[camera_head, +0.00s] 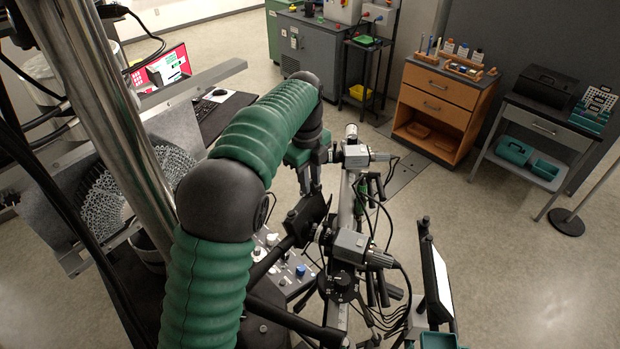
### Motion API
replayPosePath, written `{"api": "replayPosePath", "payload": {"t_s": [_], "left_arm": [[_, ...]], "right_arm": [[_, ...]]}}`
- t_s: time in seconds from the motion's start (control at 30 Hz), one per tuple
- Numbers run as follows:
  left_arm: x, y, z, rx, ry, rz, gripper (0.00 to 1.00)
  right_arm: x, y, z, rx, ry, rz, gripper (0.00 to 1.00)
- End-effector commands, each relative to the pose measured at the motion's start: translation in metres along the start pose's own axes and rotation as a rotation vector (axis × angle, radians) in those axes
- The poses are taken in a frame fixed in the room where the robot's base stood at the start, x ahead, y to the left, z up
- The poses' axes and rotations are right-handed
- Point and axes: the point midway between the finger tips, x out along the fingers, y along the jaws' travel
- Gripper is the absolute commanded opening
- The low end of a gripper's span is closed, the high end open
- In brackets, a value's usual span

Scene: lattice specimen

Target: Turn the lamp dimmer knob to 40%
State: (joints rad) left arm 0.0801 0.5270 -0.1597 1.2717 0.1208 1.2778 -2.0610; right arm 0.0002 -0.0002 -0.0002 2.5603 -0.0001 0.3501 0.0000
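A control panel (284,283) with several small knobs and buttons lies low in the middle, partly hidden by my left arm and black rods. My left arm, in green ribbed sleeves, arches over from the bottom left. Its gripper (314,184) points down beyond the panel, near a camera-like unit, and seems to hold nothing. Its finger gap is too small to judge. I cannot make out my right gripper.
Two grey camera-like units (352,247) on a metal rail, with loose black cables, crowd the space right of the panel. A dark-framed white screen (441,275) stands further right. A wooden drawer cabinet (436,100) stands at the back.

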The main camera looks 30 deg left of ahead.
Motion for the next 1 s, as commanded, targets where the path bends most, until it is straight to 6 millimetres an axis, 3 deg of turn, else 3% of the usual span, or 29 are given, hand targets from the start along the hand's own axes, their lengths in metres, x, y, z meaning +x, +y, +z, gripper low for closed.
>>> {"api": "replayPosePath", "payload": {"t_s": [0.03, 0.17, 0.63, 1.0], "left_arm": [[0.0, 0.0, 0.0, -0.001, 0.0, -0.002, 0.16], [0.0, 0.0, 0.001, 0.0, 0.0, -0.005, 0.0], [-0.004, -0.001, 0.004, -0.03, -0.007, 0.002, 0.0], [-0.011, -0.002, 0.006, -0.24, -0.007, 0.073, 0.0]], "right_arm": [[0.0, 0.0, 0.0, 0.0, 0.0, 0.0, 0.52], [0.0, 0.0, 0.0, 0.0, 0.0, 0.0, 0.52], [-0.007, 0.0, -0.002, 0.0, 0.0, 0.0, 0.52], [-0.049, 0.0, -0.012, 0.0, 0.0, 0.0, 0.52]]}}
